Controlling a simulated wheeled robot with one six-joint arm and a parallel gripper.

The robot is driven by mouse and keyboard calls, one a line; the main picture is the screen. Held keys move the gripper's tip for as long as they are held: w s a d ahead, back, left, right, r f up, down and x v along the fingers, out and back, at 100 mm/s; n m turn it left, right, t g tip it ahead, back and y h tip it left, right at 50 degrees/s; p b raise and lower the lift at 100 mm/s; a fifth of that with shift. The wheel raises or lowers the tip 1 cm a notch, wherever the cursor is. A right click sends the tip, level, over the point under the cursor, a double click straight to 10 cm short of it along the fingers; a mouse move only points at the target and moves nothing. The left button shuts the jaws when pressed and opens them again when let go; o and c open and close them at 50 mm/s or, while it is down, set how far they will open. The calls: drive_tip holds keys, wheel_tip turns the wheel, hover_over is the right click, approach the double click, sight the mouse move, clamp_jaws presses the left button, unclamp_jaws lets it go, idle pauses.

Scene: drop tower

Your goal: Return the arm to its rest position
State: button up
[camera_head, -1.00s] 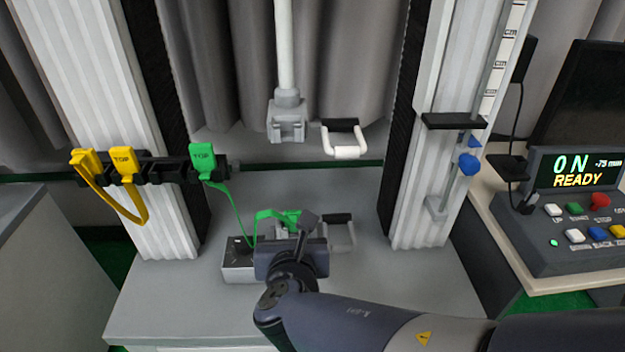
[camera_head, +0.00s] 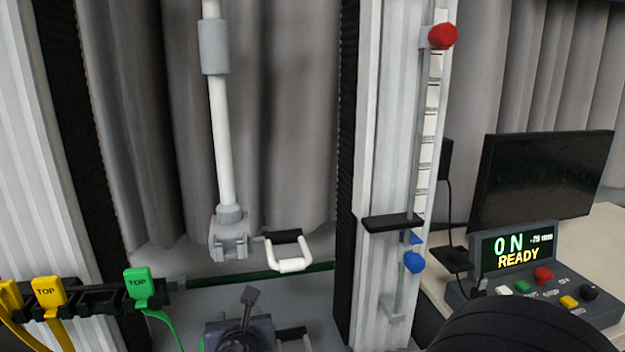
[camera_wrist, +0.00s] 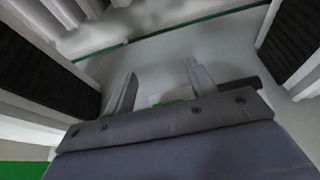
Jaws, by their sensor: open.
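My gripper's body shows at the bottom edge of the head view, low in front of the bench between the two white columns; its fingers are hidden there. In the wrist view the two grey fingers of my gripper (camera_wrist: 160,86) stand apart with nothing held between them. A pale object with a bit of green lies beyond the fingers, too blurred to name. A dark rounded part of my arm fills the lower right of the head view.
A white rod with a grey clamp (camera_head: 229,240) hangs between the columns, beside a white handle (camera_head: 290,266).

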drive_tip(key=shift+r, duration=0.3)
